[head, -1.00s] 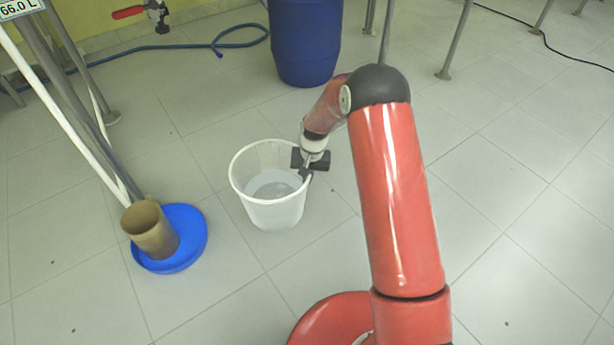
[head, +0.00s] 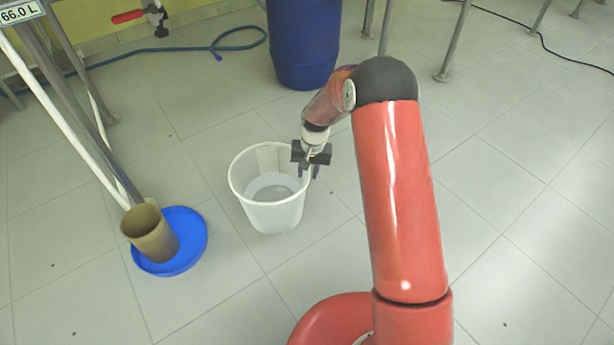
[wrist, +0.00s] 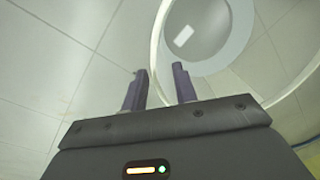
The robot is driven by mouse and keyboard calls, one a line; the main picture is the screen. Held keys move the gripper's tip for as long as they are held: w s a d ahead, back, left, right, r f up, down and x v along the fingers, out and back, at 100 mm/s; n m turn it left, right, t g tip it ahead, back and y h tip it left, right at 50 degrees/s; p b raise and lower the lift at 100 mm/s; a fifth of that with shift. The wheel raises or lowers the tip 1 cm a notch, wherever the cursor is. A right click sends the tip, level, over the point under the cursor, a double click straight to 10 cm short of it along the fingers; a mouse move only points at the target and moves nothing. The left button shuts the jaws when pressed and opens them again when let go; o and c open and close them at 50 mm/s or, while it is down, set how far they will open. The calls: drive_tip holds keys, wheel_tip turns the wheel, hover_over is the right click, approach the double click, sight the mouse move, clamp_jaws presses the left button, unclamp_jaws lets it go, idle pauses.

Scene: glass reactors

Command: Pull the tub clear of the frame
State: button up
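The tub (head: 268,215) is a white, translucent bucket with some clear liquid in it. It stands upright on the tiled floor in the head view, apart from the metal frame (head: 72,85) at the left. My gripper (head: 310,172) is at the tub's right rim, with its fingers pointing down. In the wrist view my gripper (wrist: 160,70) has its two fingers apart, and the tub's pale rim (wrist: 158,40) curves close by their tips.
A blue lid (head: 190,250) with a brown cylinder (head: 150,236) on it lies left of the tub. A blue barrel (head: 303,45) stands behind. A blue hose (head: 190,50) lies at the back. Floor in front of the tub is clear.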

drive_tip(key=shift+d+r, duration=0.15)
drive_tip(key=shift+r, duration=0.8)
drive_tip(key=shift+d+r, duration=0.1)
drive_tip(key=shift+r, duration=0.8)
drive_tip(key=shift+r, duration=0.1)
drive_tip(key=s+d+r+t+p, duration=0.15)
drive_tip(key=s+r, duration=0.25)
drive_tip(key=r, duration=0.5)
drive_tip(key=s+d+r+p, duration=0.2)
drive_tip(key=s+d+r, duration=0.1)
drive_tip(key=r, duration=0.5)
drive_tip(key=s+d+r+t+p, duration=0.15)
drive_tip(key=s+r, duration=0.25)
drive_tip(key=r, duration=0.5)
drive_tip(key=s+d+r+t+p, duration=0.1)
drive_tip(key=s+r+p, duration=0.1)
drive_tip(key=s+r, duration=0.2)
drive_tip(key=s+d+r+p, duration=0.2)
drive_tip(key=s+r, duration=0.2)
drive_tip(key=s, duration=0.6)
drive_tip(key=s+d+r+n+t+h+p, duration=0.1)
drive_tip(key=s+d+r+p, duration=0.1)
drive_tip(key=s+r, duration=0.2)
drive_tip(key=shift+s+d+r+t, duration=0.2)
drive_tip(key=shift+s+r+t, duration=0.1)
drive_tip(key=shift+s, duration=1.6)
